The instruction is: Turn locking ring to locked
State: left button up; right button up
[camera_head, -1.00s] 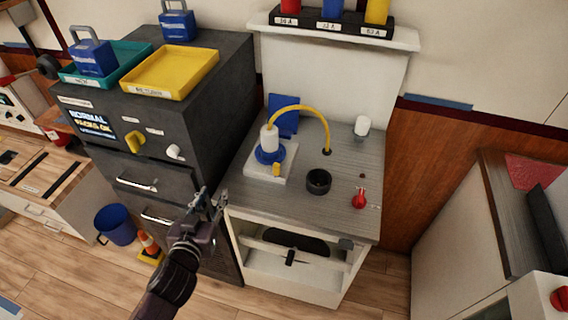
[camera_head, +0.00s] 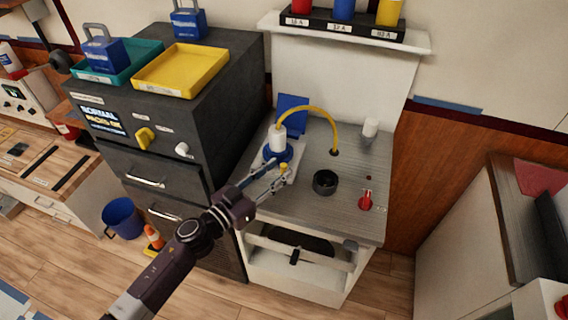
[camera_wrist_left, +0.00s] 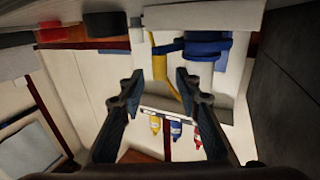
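The blue locking ring (camera_head: 280,154) sits around the base of a white plug (camera_head: 278,138) on a pale plate (camera_head: 292,172) on the grey worktop. A yellow cable (camera_head: 320,109) arches from the plug's top to the worktop. A small yellow tab (camera_head: 284,168) stands at the ring's front. My left gripper (camera_head: 274,176) is close in front of the ring and partly covers the plate. In the left wrist view the gripper (camera_wrist_left: 160,77) has its fingers apart with nothing clamped; the blue ring (camera_wrist_left: 205,48) and yellow tab (camera_wrist_left: 170,75) lie beyond the fingertips. Contact cannot be told.
A black round cup (camera_head: 325,182) and a red knob (camera_head: 366,200) are right of the plate. A white knob (camera_head: 371,128) and a blue panel (camera_head: 291,113) stand behind. A dark cabinet (camera_head: 235,95) with trays borders the worktop on the left.

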aim_at(284, 164)
pick_arm(q)
jog(key=shift+x, duration=1.65)
jog(key=shift+c, duration=0.4)
grip_shut()
